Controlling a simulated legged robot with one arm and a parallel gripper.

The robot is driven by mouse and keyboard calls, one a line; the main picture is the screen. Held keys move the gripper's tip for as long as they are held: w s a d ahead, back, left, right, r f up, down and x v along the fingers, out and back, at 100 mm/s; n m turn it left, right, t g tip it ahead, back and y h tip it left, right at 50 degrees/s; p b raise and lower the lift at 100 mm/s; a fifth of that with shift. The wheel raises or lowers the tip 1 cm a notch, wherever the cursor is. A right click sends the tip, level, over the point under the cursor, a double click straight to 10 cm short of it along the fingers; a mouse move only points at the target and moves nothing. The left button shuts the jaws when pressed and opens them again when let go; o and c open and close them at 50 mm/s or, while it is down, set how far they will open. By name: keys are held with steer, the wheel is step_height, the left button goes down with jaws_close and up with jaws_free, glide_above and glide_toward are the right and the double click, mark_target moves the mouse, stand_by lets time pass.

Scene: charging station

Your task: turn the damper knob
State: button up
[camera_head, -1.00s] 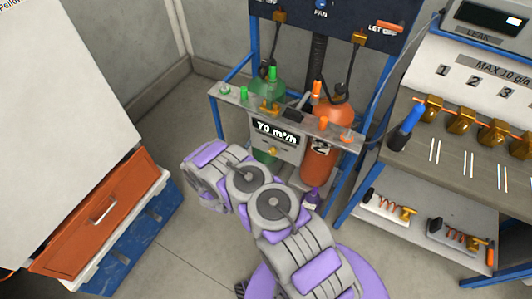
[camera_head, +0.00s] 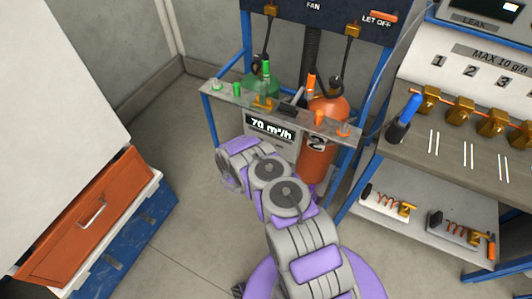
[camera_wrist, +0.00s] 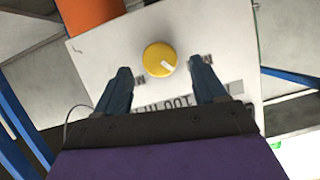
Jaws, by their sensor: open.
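The yellow damper knob (camera_wrist: 160,59) has a white pointer mark and sits on a light panel (camera_wrist: 105,48) in the wrist view. My gripper (camera_wrist: 163,76) is open, with one dark finger to the lower left of the knob and the other to its lower right. Whether either finger touches the knob cannot be told. There my arm covers the knob and the gripper's fingers.
A green cylinder (camera_head: 262,88) and an orange cylinder (camera_head: 326,110) stand in a blue frame behind a grey crossbar (camera_head: 285,112) with valves. A workbench (camera_head: 455,160) stands at right. An orange-drawer cabinet (camera_head: 90,215) stands at left. The floor between is clear.

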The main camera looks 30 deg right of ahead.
steer(key=shift+b+x, duration=0.4)
steer(key=shift+x, duration=1.45)
steer(key=shift+c, duration=0.3)
steer(key=c, duration=1)
